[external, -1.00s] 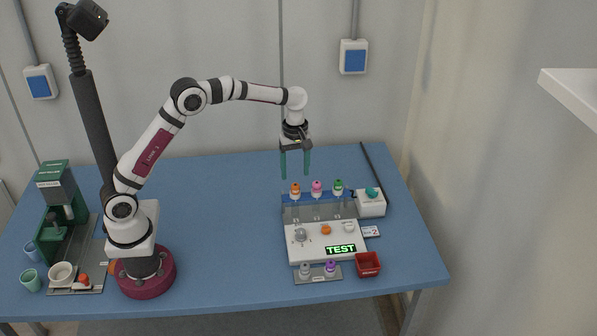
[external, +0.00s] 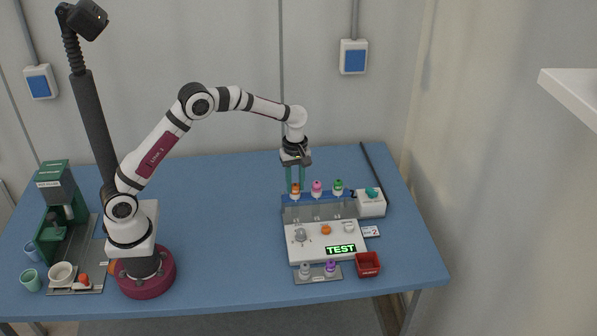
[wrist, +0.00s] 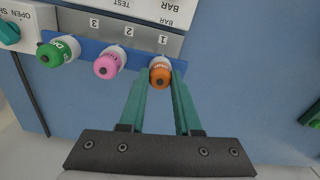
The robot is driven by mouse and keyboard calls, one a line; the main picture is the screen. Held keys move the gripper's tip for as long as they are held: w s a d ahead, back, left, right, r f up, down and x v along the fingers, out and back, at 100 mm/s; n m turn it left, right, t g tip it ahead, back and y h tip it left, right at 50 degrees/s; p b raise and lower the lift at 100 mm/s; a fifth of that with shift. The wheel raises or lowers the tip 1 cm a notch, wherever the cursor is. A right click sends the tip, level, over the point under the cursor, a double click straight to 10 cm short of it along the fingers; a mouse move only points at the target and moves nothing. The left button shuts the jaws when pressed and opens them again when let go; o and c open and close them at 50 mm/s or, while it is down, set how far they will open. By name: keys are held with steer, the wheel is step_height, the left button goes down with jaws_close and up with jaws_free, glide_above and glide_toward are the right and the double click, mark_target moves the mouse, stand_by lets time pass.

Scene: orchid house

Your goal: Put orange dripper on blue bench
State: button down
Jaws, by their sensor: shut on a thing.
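The orange dripper (external: 295,190) is a small white bottle with an orange cap. It stands upright in the leftmost position on the blue strip at the back of the white and grey panel. In the wrist view, the orange dripper (wrist: 160,76) is at the slot marked 1. My gripper (external: 295,185) points down from above, its green fingers shut on the dripper's sides; the fingers also show in the wrist view (wrist: 161,80). The blue bench (external: 220,215) is the large tabletop, with wide bare areas left of the panel.
A pink-capped dripper (external: 317,188) and a green-capped one (external: 338,187) stand close to the right. A white box with a teal knob (external: 371,203) and a red tray (external: 368,264) are farther right. A small grey holder bears purple and grey-capped bottles (external: 318,272).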

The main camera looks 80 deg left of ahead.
mark_target(295, 184)
step_height(295, 184, up, 4)
steer(key=shift+r, duration=0.2)
steer(key=s+d+r, duration=0.2)
steer(key=d+r, duration=0.5)
steer(key=d, duration=0.5)
steer(key=s+a+f+n, duration=0.7)
steer(key=s+f+n, duration=0.2)
steer(key=s+f, duration=0.1)
steer(key=a+f, duration=0.2)
steer(key=a, duration=0.1)
steer(key=s+a+f, duration=0.1)
steer(key=a+f, duration=0.1)
steer(key=a, duration=0.1)
steer(key=a+f, duration=0.2)
steer(key=a, duration=0.2)
steer(key=shift+s+a+f, duration=0.1)
steer(key=shift+s, duration=0.2)
steer(key=f, duration=0.4)
steer(key=shift+a, duration=0.2)
steer(key=shift+f, duration=0.2)
steer(key=c, duration=0.6)
jaws_free()
